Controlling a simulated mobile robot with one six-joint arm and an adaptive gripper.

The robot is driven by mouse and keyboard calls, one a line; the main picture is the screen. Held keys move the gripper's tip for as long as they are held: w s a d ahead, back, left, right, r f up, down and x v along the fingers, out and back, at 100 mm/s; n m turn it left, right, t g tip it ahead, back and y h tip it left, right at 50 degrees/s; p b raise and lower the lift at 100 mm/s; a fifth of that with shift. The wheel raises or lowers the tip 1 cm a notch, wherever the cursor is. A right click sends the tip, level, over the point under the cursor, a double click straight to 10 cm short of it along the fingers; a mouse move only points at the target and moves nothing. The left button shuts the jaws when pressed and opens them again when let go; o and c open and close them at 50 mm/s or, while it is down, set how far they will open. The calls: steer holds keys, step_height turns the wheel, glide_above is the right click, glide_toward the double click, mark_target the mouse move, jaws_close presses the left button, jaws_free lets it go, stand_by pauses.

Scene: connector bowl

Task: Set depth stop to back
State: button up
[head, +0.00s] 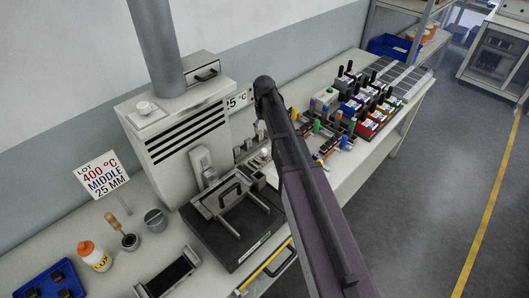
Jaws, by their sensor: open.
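The depth stop cannot be told apart for sure. A black-based bench fixture (222,250) with light rails and a dark handle (230,188) stands in front of the vented white machine (186,140). Small light fittings (262,157) sit behind it, partly covered by my arm. My arm crosses the middle of the head view, rising from the bottom to a dark joint above the bench. My gripper cannot be made out; the arm seems to hide it.
A sign (101,175) reads LOT 400 °C MIDDLE 25 MM. A flux bottle (94,256), brush (129,241), round grey knob-like item (155,220) and blue tray (50,284) stand at left. A yellow bar (264,266) runs along the front edge.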

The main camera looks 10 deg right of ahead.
mark_target(264, 149)
steer(key=shift+f+b, duration=6.25)
steer(key=shift+f, duration=0.2)
